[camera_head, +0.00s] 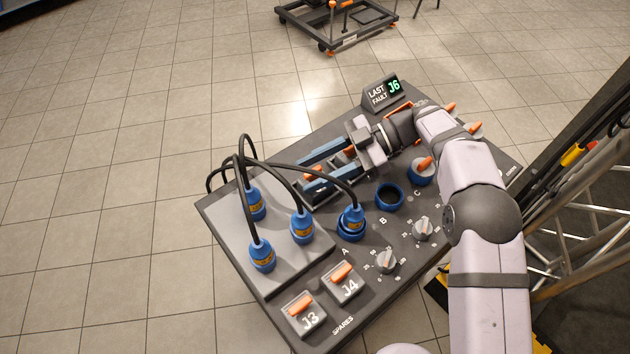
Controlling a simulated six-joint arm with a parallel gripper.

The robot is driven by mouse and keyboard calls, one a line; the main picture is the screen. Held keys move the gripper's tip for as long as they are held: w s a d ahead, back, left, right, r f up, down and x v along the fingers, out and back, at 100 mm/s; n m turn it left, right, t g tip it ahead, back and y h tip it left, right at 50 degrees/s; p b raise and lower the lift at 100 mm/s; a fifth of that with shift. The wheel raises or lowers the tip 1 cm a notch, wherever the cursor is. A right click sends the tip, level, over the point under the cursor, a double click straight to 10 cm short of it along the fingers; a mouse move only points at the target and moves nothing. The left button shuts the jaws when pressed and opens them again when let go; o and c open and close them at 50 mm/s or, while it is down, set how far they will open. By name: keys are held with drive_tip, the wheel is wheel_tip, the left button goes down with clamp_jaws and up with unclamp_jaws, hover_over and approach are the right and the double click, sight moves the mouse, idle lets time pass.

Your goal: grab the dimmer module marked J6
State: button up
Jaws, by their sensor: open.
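My gripper (304,181) is open, its two long blue-grey fingers reaching left over the dark panel (370,285). An orange-handled part (313,174) shows between the fingertips; I cannot read a label on it or tell whether the fingers touch it. No module with a readable J6 label is in view. The small display (384,92) at the back reads "LAST FAULT J6". Modules J3 (304,316) and J4 (344,286), with orange handles, sit at the front by the word SPARES. My arm hides part of the panel's right side.
Blue plugs with black cables (262,256) stand on the raised grey block at left, cables arching beside my fingers. One plug (351,222) is in socket A; socket B (389,197) is empty. Two knobs (386,262) lie in front. A cart (338,22) stands on open floor behind.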

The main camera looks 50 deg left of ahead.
sight(315, 171)
clamp_jaws()
idle(0.3)
wheel_tip(315, 171, up, 10)
drive_tip(key=shift+r+b, duration=0.1)
drive_tip(key=shift+b, duration=0.7)
